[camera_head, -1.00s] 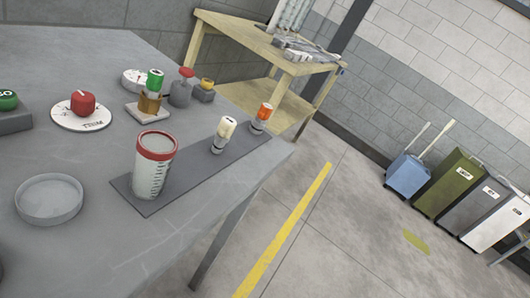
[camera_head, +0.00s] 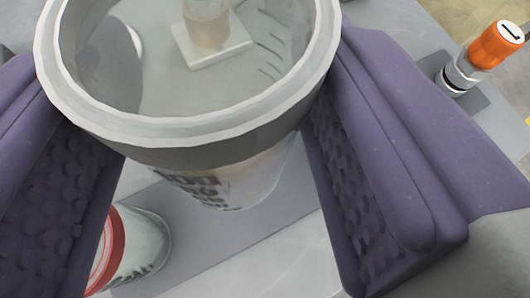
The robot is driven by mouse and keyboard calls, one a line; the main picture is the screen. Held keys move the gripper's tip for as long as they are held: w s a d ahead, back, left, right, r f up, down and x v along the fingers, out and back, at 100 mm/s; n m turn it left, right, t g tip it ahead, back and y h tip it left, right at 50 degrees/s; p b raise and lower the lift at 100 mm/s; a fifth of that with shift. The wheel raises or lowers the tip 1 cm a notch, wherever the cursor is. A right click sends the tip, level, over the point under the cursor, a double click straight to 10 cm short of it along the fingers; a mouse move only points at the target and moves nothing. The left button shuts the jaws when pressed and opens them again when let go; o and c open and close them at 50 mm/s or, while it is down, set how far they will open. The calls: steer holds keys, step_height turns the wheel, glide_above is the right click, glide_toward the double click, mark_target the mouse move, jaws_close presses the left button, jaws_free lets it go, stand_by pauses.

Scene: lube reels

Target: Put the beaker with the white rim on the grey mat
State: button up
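The beaker with the white rim (camera_head: 200,128) fills the upper middle of the view, with a grey band below the rim and a clear, marked body. My gripper (camera_head: 215,165) has its two purple fingers on either side of it, against the band, and appears shut on it. The beaker looks upright and hangs over the grey mat (camera_head: 265,222), apart from it as far as I can see. Its underside and the gap to the mat are partly hidden. A beaker with a red rim (camera_head: 140,245) stands on the mat at the lower left, partly behind the left finger.
An orange-capped bottle (camera_head: 490,50) stands on the mat's far end at the upper right. A small pale block (camera_head: 212,50) with a brownish piece shows through the clear beaker. Bare mat shows right of the red-rimmed beaker.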

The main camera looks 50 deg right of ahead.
mark_target(232, 178)
step_height(232, 178, down, 8)
steer(key=shift+f+b, duration=0.15)
steer(key=shift+b, duration=0.9)
steer(key=shift+f, duration=0.1)
steer(key=shift+f, duration=0.15)
steer(key=o, duration=1.1)
steer(key=shift+r, duration=0.2)
